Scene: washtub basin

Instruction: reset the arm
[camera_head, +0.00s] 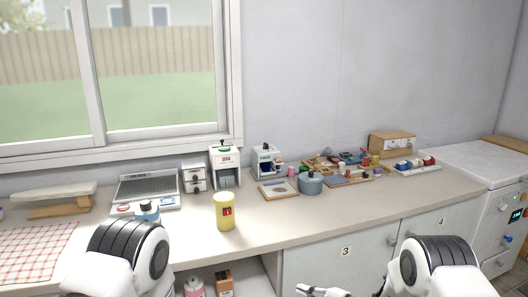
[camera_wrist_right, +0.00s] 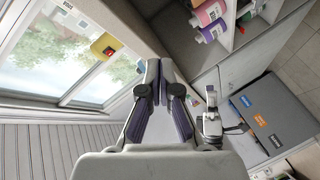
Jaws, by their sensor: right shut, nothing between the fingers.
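My right arm (camera_head: 438,262) comes in at the bottom right of the head view, over the cabinet fronts. A small part of my right gripper (camera_head: 322,291) shows at the bottom edge. In the right wrist view the fingers of my right gripper (camera_wrist_right: 162,76) are together, with nothing between them. They are clear of the counter. My left arm (camera_head: 130,255) shows at the bottom left of the head view, in front of the counter. I cannot make out my left gripper.
A yellow canister (camera_head: 225,212) stands near the front edge of the counter (camera_head: 262,228). A blue-grey pot (camera_head: 310,184) and several small items stand farther right. A checked cloth (camera_head: 35,250) lies at the left. Open shelves (camera_wrist_right: 218,50) show in the wrist view.

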